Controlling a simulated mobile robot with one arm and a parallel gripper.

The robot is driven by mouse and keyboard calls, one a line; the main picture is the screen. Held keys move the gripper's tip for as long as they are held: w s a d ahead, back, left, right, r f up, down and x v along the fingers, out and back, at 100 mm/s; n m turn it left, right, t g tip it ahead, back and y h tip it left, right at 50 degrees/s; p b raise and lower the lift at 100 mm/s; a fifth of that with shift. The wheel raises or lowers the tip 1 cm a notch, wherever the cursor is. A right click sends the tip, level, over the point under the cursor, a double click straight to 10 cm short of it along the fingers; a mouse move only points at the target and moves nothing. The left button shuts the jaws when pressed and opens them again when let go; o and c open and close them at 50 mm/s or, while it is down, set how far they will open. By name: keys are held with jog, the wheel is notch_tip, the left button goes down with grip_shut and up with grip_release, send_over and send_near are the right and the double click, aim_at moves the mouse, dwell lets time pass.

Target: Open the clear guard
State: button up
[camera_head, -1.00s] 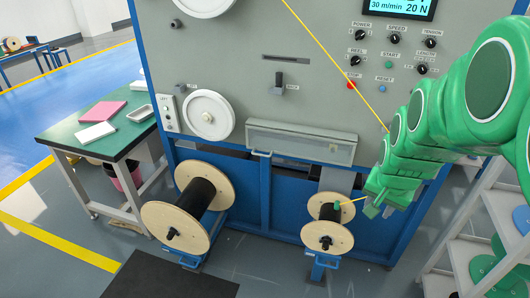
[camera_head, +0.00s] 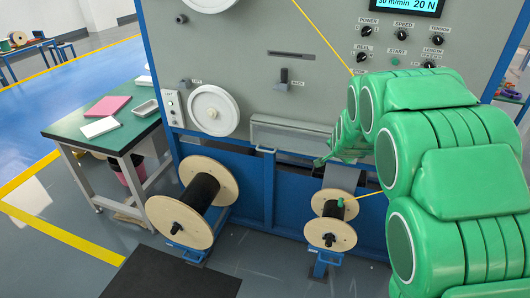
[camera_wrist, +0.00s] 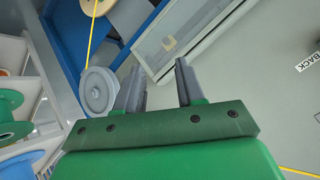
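The clear guard (camera_head: 283,134) is a long, low see-through box on the lower front of the grey machine panel. It looks closed, and my arm hides its right end in the head view. In the wrist view the clear guard (camera_wrist: 196,22) runs diagonally beyond my fingers, with a small tan part showing in it. My gripper (camera_wrist: 160,66) is open, with an empty gap between its two grey fingers. The fingertips look close to the guard's lower edge, but I cannot tell whether they touch it. In the head view my gripper (camera_head: 320,160) is by the guard's right part.
Two cable reels stand below, a large one (camera_head: 180,222) at left and a smaller one (camera_head: 330,236) nearer my arm. A yellow cable (camera_head: 322,37) crosses the panel. A grey pulley (camera_wrist: 97,94) is beside my left finger. A green table (camera_head: 125,122) stands left.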

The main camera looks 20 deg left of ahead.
jog(key=w+a+f+m+t+y, duration=0.1)
jog(key=w+a+f+t, duration=0.1)
jog(key=w+a+f, duration=0.45)
jog(key=m+t+y, duration=0.5)
jog(key=t+y, duration=0.1)
jog(key=t, duration=0.1)
send_near(265, 151)
jog(key=f+x, duration=0.1)
jog(key=x, duration=0.2)
jog(key=shift+r+x, duration=0.1)
jog(key=shift+x, duration=1.8)
jog(key=shift+r+x, duration=0.15)
jog(key=shift+x, duration=1.75)
grip_shut()
